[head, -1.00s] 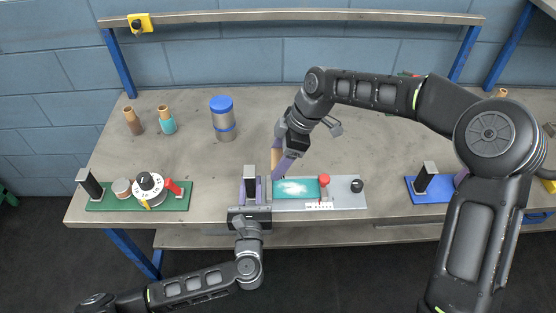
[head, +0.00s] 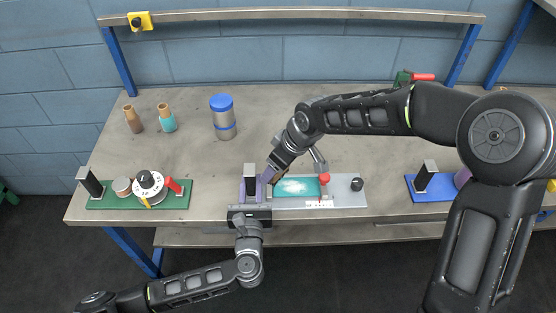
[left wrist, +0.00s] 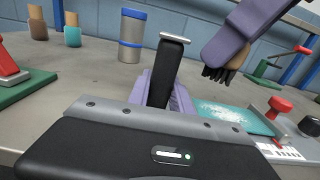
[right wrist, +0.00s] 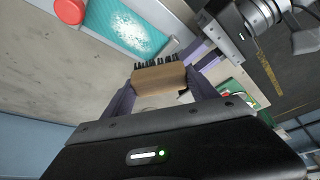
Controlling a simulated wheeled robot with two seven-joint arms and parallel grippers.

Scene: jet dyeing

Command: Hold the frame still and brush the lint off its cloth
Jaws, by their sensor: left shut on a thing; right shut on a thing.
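The frame (head: 343,194) is a light grey plate with a teal cloth (head: 310,192) on it. White lint (head: 294,186) lies in a patch over the cloth's middle and also shows in the right wrist view (right wrist: 128,28). My left gripper (head: 250,188) is shut on the frame's black upright handle (left wrist: 167,75) at its left end. My right gripper (head: 268,173) is shut on a wooden brush (right wrist: 158,78) with dark bristles. In the left wrist view the brush (left wrist: 232,65) appears tilted above the cloth's left end, with a gap beneath the bristles.
A red knob (head: 324,178) and a black knob (head: 357,185) stand at the frame's right. A green board (head: 105,202) with a dial is at left, a blue board (head: 412,186) at right. A blue-lidded can (head: 223,120) and two bottles stand behind. The back middle is clear.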

